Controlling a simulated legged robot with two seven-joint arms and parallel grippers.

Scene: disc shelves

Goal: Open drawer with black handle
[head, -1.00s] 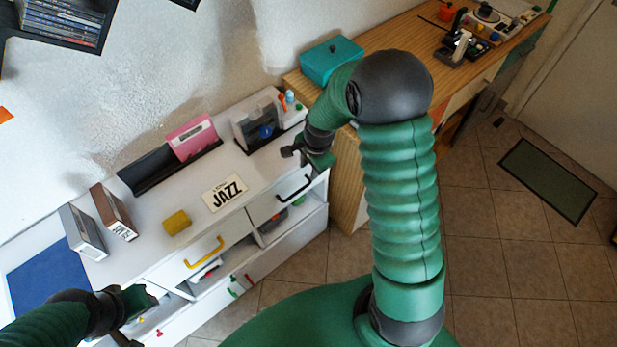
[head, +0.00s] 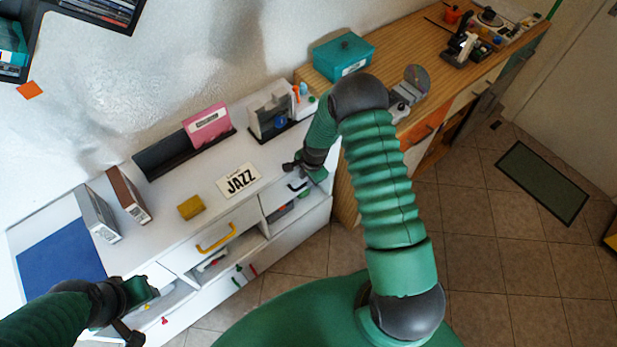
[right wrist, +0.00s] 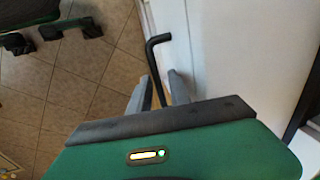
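The drawer with the black handle (head: 272,200) is the right one in the white cabinet's upper row and looks shut. Its black handle (head: 297,187) is partly hidden by my right gripper (head: 305,170). In the right wrist view, the black handle (right wrist: 156,62) runs between the two grey fingers of my right gripper (right wrist: 158,88). The fingers are apart, and I cannot see them pressing on the handle. My left gripper (head: 138,308) is low at the left, away from this drawer; its fingers do not show clearly.
A drawer with a yellow handle (head: 216,240) is to the left. A wooden desk (head: 400,60) stands to the right. The tiled floor in front is open.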

